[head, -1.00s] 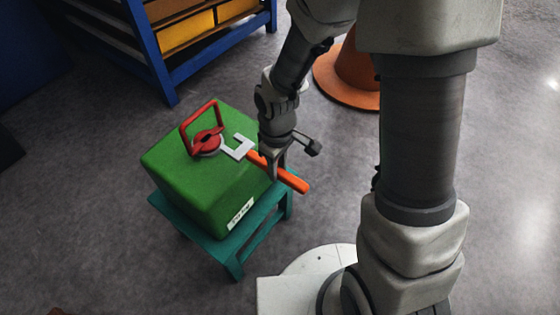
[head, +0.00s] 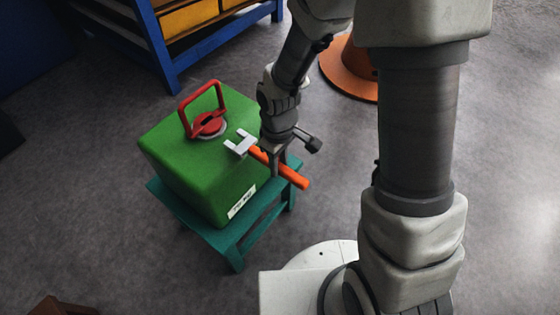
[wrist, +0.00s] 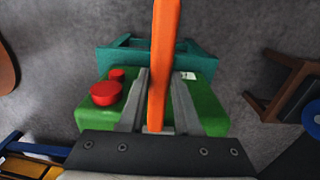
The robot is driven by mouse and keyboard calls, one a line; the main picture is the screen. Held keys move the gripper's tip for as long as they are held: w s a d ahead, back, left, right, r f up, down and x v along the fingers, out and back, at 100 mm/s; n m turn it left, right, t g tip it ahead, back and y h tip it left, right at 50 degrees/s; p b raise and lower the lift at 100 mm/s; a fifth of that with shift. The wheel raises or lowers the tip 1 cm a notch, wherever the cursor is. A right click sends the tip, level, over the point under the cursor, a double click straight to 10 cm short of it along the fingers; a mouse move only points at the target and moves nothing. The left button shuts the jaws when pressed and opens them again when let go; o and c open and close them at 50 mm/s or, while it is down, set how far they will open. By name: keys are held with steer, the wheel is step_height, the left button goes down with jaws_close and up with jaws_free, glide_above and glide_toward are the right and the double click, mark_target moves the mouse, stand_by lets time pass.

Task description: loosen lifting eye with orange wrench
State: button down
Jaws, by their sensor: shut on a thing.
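A green casting (head: 187,160) with a white label sits on a teal stool (head: 222,240). The red lifting eye (head: 208,125), a hub with an upright loop, stands on its top; the eye also shows in the wrist view (wrist: 105,94). My gripper (head: 274,165) is shut on the orange handle of the wrench (head: 294,179), by the casting's right edge. The wrench's grey open jaw (head: 240,144) points toward the eye, with a gap between them. In the wrist view the handle (wrist: 163,50) runs between my fingers; the jaw end is hidden there.
A blue shelf (head: 165,60) with yellow bins (head: 190,18) stands at the back left. An orange cone-like object (head: 350,72) is behind my arm. A brown piece (head: 60,307) shows at the bottom left. The floor left of the stool is clear.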

mark_target(259, 152)
steer(key=shift+w+a+f, duration=0.1)
steer(key=shift+w+a, duration=0.95)
steer(key=shift+a, duration=0.15)
steer(key=shift+w+a+f, duration=0.1)
steer(key=shift+w+a, duration=0.9)
steer(key=shift+a, duration=0.2)
steer(key=shift+w+d+n+p, duration=0.5)
steer(key=shift+w+d, duration=0.1)
steer(key=shift+w, duration=0.15)
steer(key=shift+w+d+n+p, duration=0.35)
steer(key=shift+w+d+n, duration=0.2)
steer(key=shift+w, duration=0.3)
steer(key=shift+w+d+n+p, duration=0.25)
steer(key=shift+w+n, duration=0.1)
steer(key=shift+w, duration=0.1)
steer(key=shift+w+d+n+p, duration=0.2)
steer(key=shift+w+n, duration=0.1)
steer(key=shift+w, duration=0.1)
